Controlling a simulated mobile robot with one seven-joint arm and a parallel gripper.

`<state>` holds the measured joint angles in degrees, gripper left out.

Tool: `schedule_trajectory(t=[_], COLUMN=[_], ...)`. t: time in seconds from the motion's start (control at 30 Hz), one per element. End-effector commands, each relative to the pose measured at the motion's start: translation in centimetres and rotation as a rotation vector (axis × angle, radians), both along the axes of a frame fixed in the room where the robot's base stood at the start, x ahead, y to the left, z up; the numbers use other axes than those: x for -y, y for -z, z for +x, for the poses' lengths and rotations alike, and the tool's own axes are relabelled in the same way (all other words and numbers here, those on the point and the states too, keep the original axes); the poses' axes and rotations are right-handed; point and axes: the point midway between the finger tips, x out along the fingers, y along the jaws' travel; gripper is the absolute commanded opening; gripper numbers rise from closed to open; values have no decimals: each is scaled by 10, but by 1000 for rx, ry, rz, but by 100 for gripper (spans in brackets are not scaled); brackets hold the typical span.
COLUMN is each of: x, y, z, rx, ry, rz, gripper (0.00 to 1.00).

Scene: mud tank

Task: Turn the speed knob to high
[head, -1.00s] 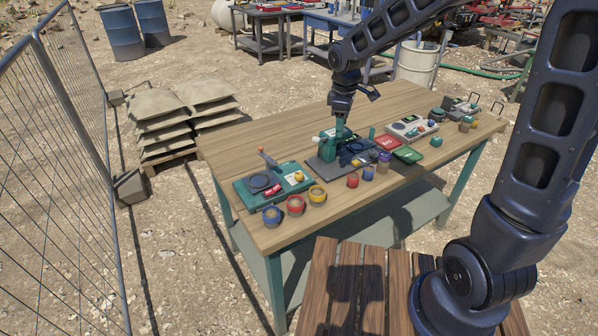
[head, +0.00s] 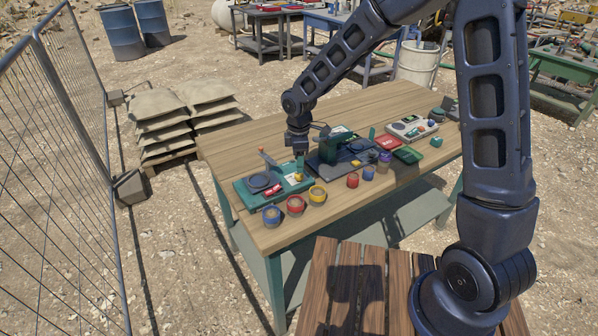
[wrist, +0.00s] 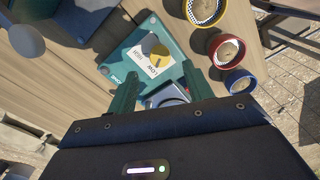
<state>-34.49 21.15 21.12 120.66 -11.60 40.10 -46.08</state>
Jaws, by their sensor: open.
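The teal mixer-like unit (head: 248,198) sits at the near left of the wooden table, with a round dark plate, an orange-tipped lever and a red label on top. Its speed knob, a small yellow one (head: 299,177), is at the right end; in the wrist view the knob (wrist: 152,45) is yellow and grey on a white plate with upside-down lettering, one word seeming to read LOW. My gripper (head: 299,160) is above that end, pointing down. In the wrist view my gripper (wrist: 159,72) is open and empty, its teal fingers below the knob in the picture, apart from it.
Blue (head: 271,215), red (head: 296,205) and yellow (head: 317,195) cups stand along the unit's front. A dark-based teal device (head: 338,148) stands close to the right. Smaller jars, red and green boxes and a grey panel (head: 411,128) lie farther right. The table's back left is clear.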

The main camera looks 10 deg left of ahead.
Motion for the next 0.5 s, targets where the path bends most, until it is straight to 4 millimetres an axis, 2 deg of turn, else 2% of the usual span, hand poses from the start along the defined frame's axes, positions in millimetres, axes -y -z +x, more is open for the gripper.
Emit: schedule_trajectory(t=[0.03, 0.2, 0.5], x=[0, 0, 0], y=[10, 34, 52], z=[-1, -1, 0], rx=[-3, -1, 0], ry=[-2, -1, 0], rz=[-2, -3, -1], gripper=[51, 51, 51])
